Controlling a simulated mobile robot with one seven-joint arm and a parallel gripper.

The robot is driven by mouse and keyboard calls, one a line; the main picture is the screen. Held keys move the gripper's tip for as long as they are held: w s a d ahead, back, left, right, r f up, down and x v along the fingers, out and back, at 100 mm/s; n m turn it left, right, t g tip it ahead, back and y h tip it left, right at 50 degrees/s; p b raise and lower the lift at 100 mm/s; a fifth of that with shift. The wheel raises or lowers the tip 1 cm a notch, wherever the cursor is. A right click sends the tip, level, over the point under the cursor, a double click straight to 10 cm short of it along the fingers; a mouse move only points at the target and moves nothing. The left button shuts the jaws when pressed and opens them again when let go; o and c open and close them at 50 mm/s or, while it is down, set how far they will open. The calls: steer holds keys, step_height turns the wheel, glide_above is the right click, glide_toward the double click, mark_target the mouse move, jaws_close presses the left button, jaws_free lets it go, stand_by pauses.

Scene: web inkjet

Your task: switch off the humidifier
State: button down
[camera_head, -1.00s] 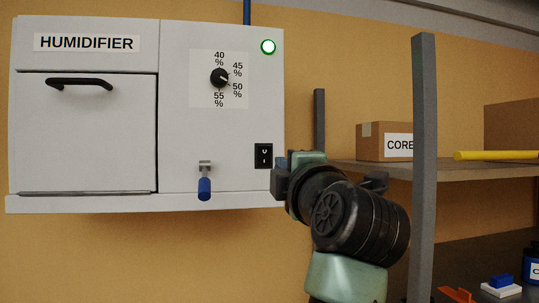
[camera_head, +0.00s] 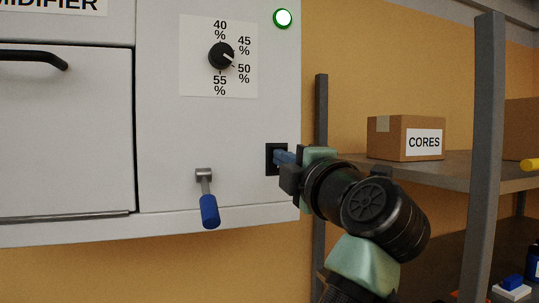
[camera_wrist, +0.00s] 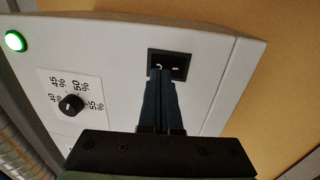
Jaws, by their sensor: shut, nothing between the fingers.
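The humidifier (camera_head: 160,130) is a white wall box with a black dial (camera_head: 221,55) and a lit green lamp (camera_head: 283,18). Its black rocker switch (camera_head: 270,160) sits low at the right of the panel. In the wrist view the switch (camera_wrist: 176,64) lies right at my fingertips, its O and I marks partly showing. My gripper (camera_head: 281,156) is shut and empty, its blue fingers pointing at the switch and covering part of it. In the wrist view the fingers (camera_wrist: 160,72) overlap the O end. I cannot tell whether they touch it.
A blue-handled lever (camera_head: 208,208) sticks out below the dial, left of the switch. A grey shelf post (camera_head: 482,150) and a shelf with a CORES box (camera_head: 405,138) stand to the right of my arm.

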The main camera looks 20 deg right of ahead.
steer(key=shift+w+r, duration=0.15)
steer(key=shift+d, duration=0.2)
steer(key=shift+w+r+g+b, duration=0.2)
steer(key=shift+r+g+b, duration=0.15)
steer(key=shift+r, duration=0.15)
steer(key=shift+a, duration=0.15)
